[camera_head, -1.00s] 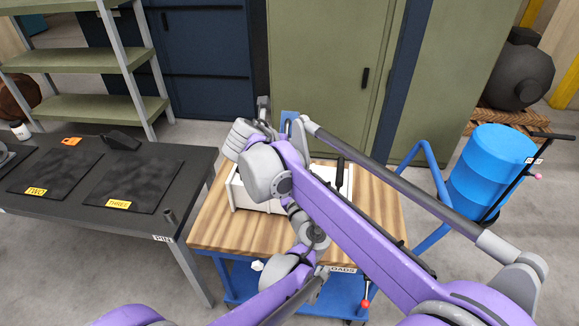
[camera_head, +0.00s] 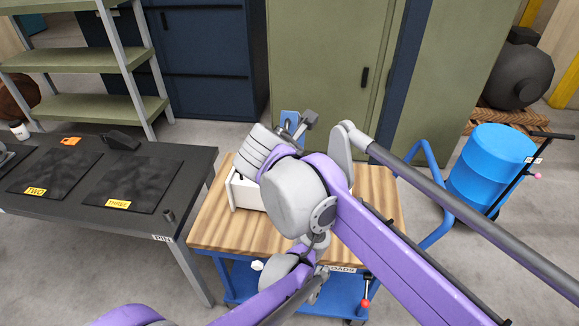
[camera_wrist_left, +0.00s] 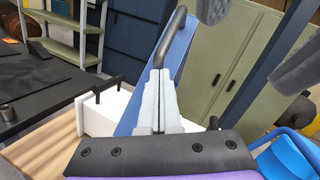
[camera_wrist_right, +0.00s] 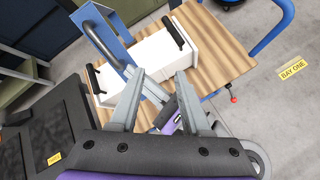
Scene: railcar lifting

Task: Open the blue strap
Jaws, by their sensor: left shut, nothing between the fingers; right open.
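The blue strap (camera_head: 290,120) stands up at the far side of the white box (camera_head: 246,193). In the left wrist view the strap (camera_wrist_left: 178,50) rises behind my left gripper (camera_wrist_left: 158,73), with a dark bent handle (camera_wrist_left: 166,40) on it. My left gripper is shut and empty in front of the strap; I cannot tell whether it touches. In the right wrist view the strap (camera_wrist_right: 119,32) lies beyond my right gripper (camera_wrist_right: 160,71), which is open, empty and apart from it. My right arm hides much of the box in the head view.
The box stands on a wooden-topped blue cart (camera_head: 225,225). A dark workbench (camera_head: 150,220) is at the left, and green cabinets (camera_head: 330,70) stand behind. A blue barrel (camera_head: 490,165) is at the right. My two arms are close together over the cart.

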